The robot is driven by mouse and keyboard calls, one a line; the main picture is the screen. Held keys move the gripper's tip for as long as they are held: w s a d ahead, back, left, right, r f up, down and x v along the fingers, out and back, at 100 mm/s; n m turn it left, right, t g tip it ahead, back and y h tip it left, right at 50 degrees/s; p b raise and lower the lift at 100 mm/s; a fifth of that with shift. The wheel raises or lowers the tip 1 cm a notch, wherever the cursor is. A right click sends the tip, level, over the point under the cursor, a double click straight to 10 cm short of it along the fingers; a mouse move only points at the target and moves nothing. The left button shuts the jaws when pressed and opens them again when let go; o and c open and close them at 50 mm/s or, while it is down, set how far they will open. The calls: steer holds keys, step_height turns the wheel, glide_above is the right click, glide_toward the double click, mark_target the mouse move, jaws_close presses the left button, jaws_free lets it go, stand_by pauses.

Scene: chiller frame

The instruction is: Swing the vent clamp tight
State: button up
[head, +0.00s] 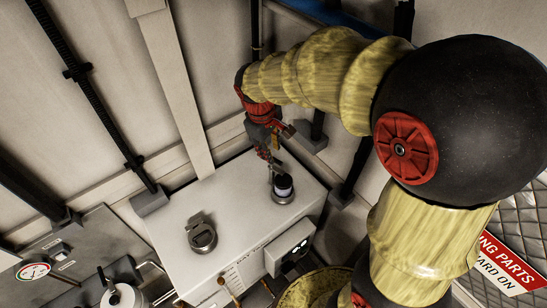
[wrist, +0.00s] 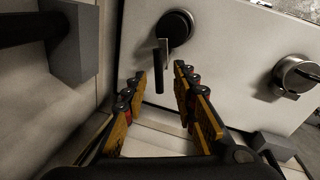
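A clamp with a round black cap and a straight dark lever (wrist: 160,80) stands on the white box top; I see no label naming it the vent clamp. In the head view this clamp (head: 283,188) is near the box's back right edge, partly hidden by my gripper (head: 276,166). In the wrist view my gripper (wrist: 160,71) is open, with one finger on each side of the lever's free end. Gaps show between the lever and both fingers. I cannot tell whether the fingertips are level with the lever in height.
A second, silver round clamp (head: 202,236) sits on the white box (head: 240,210), also seen in the wrist view (wrist: 297,76). A grey panel with a gauge (head: 33,271) stands at lower left. A pale wall and upright post (head: 178,85) are behind the box.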

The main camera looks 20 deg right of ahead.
steer(key=f, duration=0.2)
steer(key=d+f, duration=0.1)
steer(key=f, duration=0.1)
steer(key=w+f, duration=0.1)
steer(key=f, duration=0.1)
steer(key=shift+d+f, duration=0.15)
steer(key=shift+f, duration=0.25)
steer(key=shift+s, duration=0.1)
steer(key=shift+c, duration=0.8)
steer(key=shift+r, duration=0.1)
jaws_close()
